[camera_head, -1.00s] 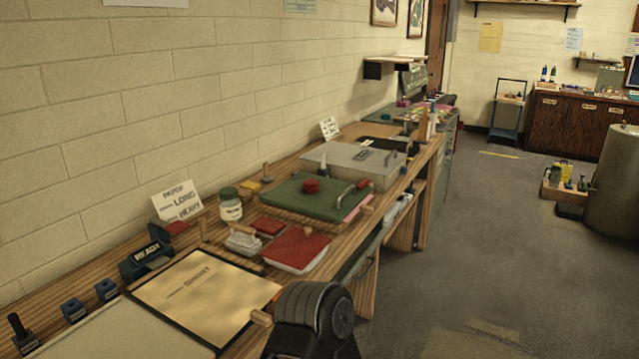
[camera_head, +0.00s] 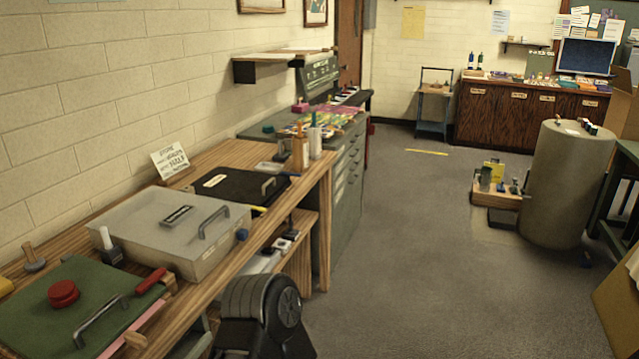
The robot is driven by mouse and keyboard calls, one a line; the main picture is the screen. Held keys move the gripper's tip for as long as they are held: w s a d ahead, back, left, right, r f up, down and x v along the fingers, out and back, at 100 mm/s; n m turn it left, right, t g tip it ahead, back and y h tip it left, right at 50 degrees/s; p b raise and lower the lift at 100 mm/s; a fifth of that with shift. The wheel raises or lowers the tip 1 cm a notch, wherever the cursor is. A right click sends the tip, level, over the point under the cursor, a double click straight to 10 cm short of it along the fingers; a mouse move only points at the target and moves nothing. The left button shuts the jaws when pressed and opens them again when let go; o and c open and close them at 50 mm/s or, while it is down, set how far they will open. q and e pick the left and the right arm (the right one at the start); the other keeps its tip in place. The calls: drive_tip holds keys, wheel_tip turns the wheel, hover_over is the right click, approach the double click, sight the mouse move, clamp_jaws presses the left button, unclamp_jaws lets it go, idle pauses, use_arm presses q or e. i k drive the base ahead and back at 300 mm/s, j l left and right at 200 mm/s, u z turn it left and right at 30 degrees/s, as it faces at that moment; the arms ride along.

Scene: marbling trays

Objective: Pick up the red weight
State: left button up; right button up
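The red weight (camera_head: 63,292) is a round, knob-shaped piece. It sits upright on the green lid (camera_head: 30,322) at the lower left of the head view, on the wooden bench. Neither of my grippers is in view. A dark rounded part of my own body shows at the bottom middle, to the right of the bench edge, well apart from the weight.
A grey lidded tray (camera_head: 170,235) stands behind the green lid, with a black lidded tray (camera_head: 232,187) beyond it. A wooden-handled tool (camera_head: 34,258) stands near the wall. A grey cylinder (camera_head: 562,185) stands at right. The floor (camera_head: 410,260) between is clear.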

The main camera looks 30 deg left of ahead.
sight(62, 294)
drive_tip(key=i, duration=2.1)
drive_tip(key=i+u, duration=0.1)
drive_tip(key=u, duration=2.4)
